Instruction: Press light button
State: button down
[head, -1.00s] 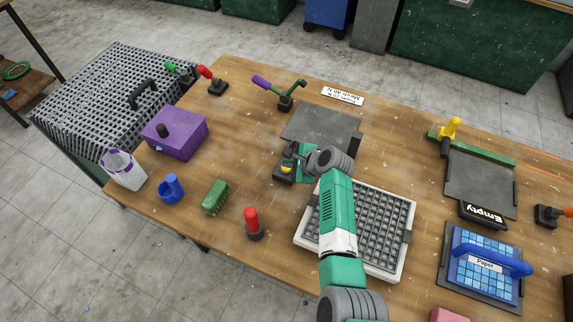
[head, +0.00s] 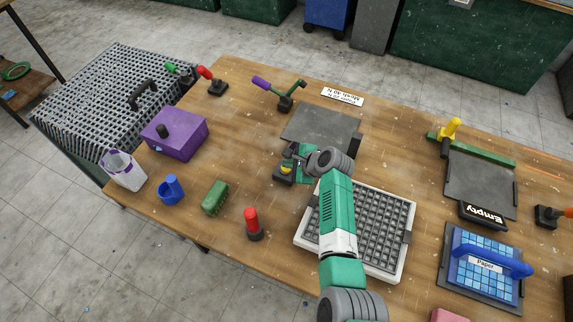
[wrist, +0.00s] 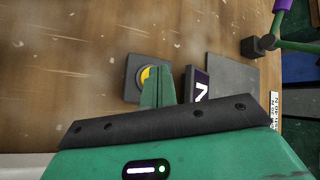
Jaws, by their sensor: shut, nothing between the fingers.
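The light button is a yellow round cap (head: 286,170) on a dark square base (head: 283,178), near the middle of the table. In the wrist view the cap (wrist: 146,74) is partly covered by my fingers. My gripper (head: 297,163) is shut and empty, pointing down at the button base. In the wrist view the green fingers (wrist: 164,86) overlap the right side of the cap. I cannot tell whether the fingertips touch it.
A grey plate (head: 318,122) lies just behind the button, and a white-framed grid tray (head: 304,238) is under my arm. A red-handled tool (head: 252,222), a green brush (head: 215,198) and a purple box (head: 175,136) stand to the left.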

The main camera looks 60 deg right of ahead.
aim_at(289, 170)
dwell(0.5)
jog(key=shift+s+a+f, duration=0.1)
jog(key=shift+f, duration=0.5)
jog(key=shift+b, duration=0.3)
jog(key=shift+r+p, duration=0.3)
jog(key=shift+p, duration=0.2)
notch_tip(289, 170, up, 6)
jog(key=p, duration=0.6)
jog(key=shift+r, duration=0.25)
jog(key=shift+f, duration=0.1)
